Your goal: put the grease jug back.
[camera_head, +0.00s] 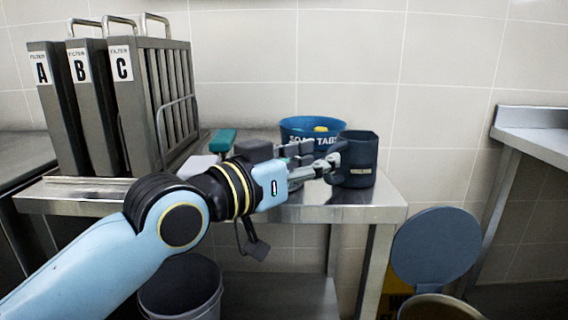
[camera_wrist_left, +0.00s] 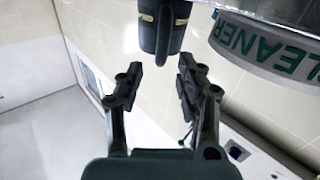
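The grease jug (camera_head: 357,150) is dark blue-grey with a small pale label. It stands upright at the right end of the steel table (camera_head: 300,212). My left gripper (camera_head: 326,166) is at the jug's left side, by its handle. In the left wrist view the jug (camera_wrist_left: 168,22) is at the top, just beyond the fingertips of my left gripper (camera_wrist_left: 158,75). The two fingers are apart, with a clear gap between them and nothing gripped. Whether a fingertip touches the handle cannot be told. My right gripper is not in view.
Filter panels A, B and C (camera_head: 122,66) stand in a rack at the table's left. A blue tub (camera_head: 300,124) stands behind my gripper. A grey bucket (camera_head: 180,285) is below. A round blue-grey lid (camera_head: 436,246) stands open by a container at lower right.

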